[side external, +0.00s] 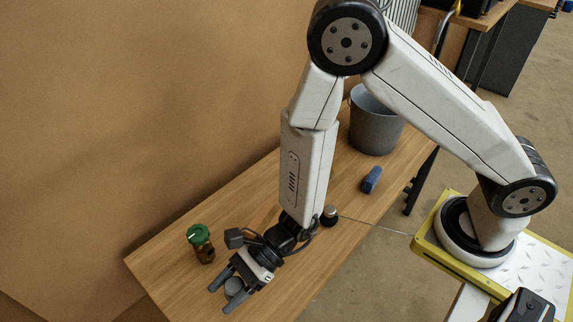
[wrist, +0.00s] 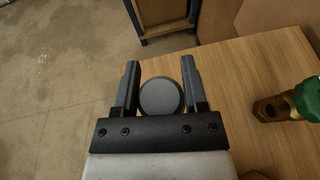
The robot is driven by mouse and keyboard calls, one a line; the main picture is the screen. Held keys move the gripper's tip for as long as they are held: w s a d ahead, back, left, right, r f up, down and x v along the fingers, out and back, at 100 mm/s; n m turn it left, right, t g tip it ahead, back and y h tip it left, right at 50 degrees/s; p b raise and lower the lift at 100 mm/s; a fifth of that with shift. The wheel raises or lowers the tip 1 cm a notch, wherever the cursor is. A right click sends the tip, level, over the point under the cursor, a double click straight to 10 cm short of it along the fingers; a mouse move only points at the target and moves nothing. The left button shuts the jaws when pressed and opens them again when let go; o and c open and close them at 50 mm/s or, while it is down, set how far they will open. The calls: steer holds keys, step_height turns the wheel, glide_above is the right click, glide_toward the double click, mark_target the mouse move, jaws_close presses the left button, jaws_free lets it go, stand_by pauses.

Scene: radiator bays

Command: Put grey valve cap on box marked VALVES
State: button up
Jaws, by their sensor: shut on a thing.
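The grey valve cap (side external: 235,287) is a round grey disc. In the wrist view the cap (wrist: 161,99) sits between the two dark fingers of my gripper (wrist: 160,75). My gripper (side external: 220,298) is shut on the cap over the near left end of the wooden bench. I cannot tell whether the cap touches the bench top. No box with a readable VALVES mark shows in either view.
A brass valve with a green top (side external: 201,243) stands close beside my gripper; it also shows in the wrist view (wrist: 292,104). Further along the wooden bench (side external: 170,262) are a small dark round item (side external: 329,215), a blue block (side external: 371,180) and a grey bucket (side external: 375,125).

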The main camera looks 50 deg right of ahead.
steer(key=w+d+r, duration=0.2)
steer(key=w+d, duration=0.2)
steer(key=d, duration=0.4)
steer(key=w+d+r+m+t, duration=0.1)
steer(key=w+d+r, duration=0.1)
steer(key=w+d, duration=0.3)
steer(key=d, duration=0.4)
steer(key=shift+r, duration=0.4)
steer(key=shift+w+d, duration=0.1)
glide_above(261, 224)
steer(key=shift+f, duration=2.2)
steer(key=shift+f, duration=1.8)
steer(key=shift+f, duration=0.1)
steer(key=o, duration=1.2)
